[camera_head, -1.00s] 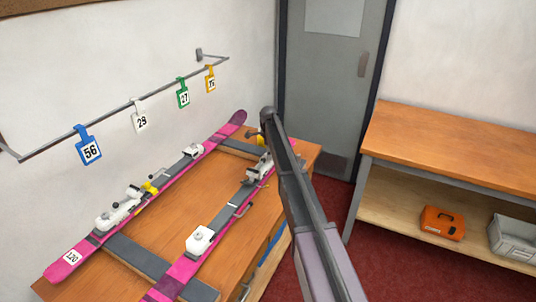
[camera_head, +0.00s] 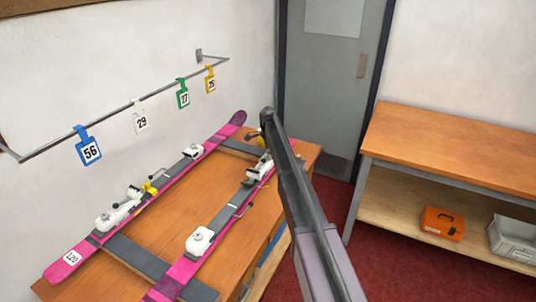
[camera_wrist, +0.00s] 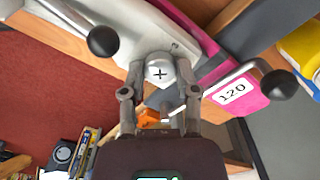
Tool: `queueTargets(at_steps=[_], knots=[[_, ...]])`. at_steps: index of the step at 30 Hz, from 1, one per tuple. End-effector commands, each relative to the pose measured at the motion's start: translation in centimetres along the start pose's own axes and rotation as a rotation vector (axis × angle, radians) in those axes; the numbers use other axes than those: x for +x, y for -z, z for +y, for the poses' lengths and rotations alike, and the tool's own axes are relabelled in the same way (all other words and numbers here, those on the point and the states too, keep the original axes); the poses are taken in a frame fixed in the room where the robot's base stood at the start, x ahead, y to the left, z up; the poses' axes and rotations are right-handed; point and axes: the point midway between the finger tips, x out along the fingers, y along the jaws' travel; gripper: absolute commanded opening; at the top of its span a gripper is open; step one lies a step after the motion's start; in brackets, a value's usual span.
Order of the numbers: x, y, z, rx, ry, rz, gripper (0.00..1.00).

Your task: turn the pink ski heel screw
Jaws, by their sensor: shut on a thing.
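Two pink skis lie on the wooden bench, a left one (camera_head: 222,131) and a right one (camera_head: 183,270), each with white binding parts. In the wrist view, the heel screw (camera_wrist: 160,73) is a round grey-white head with a dark cross. It sits at the end of a white binding piece (camera_wrist: 145,32) on a pink ski (camera_wrist: 185,22) with a "120" label (camera_wrist: 232,92). My gripper (camera_wrist: 160,76) is shut on the screw, one finger on each side. In the head view my arm hides the gripper and screw at the right ski's far end.
A black ball-ended lever (camera_wrist: 103,40) and another black ball (camera_wrist: 279,85) flank the gripper. Numbered tags, including a blue "56" (camera_head: 89,146), hang from a wall rail. An orange toolbox (camera_head: 442,223) and grey bin (camera_head: 513,238) stand on the right bench's lower shelf.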

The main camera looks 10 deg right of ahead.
Motion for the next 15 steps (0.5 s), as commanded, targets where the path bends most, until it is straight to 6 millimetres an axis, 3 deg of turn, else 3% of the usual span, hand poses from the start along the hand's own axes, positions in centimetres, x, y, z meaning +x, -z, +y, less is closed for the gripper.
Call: queueTargets(at_steps=[15], knots=[[0.01, -0.05, -0.04, -0.463, 0.001, 0.0, 0.0]])
